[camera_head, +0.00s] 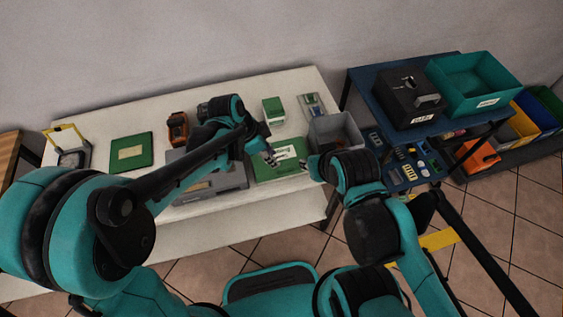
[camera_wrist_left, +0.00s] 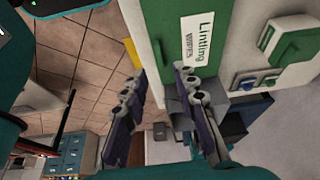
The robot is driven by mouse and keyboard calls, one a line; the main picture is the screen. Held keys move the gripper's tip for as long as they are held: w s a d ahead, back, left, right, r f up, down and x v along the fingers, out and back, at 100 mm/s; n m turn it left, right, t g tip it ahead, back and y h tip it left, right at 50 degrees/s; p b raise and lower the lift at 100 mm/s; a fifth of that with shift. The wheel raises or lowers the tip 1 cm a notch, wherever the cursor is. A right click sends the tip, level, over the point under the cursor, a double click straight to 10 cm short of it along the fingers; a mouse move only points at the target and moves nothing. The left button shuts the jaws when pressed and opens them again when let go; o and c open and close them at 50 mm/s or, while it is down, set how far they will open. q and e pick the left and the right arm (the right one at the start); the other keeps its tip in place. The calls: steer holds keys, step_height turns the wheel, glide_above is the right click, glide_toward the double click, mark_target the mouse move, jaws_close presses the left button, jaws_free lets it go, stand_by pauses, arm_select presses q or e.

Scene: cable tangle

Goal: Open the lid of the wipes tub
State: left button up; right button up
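A grey open bin (camera_head: 345,124) stands right of the tub, with a small grey-green device (camera_head: 312,103) behind. A grey case (camera_head: 212,187) and an orange device (camera_head: 178,127) are to the left. A blue cart (camera_head: 365,98) stands at the right.

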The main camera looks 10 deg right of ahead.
mark_target(284, 168)
arm_select(q)
steer(key=b+x, duration=0.2)
steer(key=x, duration=0.6)
steer(key=shift+s+d+f+b, duration=0.1)
steer(key=shift+s+d+b, duration=0.1)
steer(key=shift+b, duration=0.2)
jaws_close()
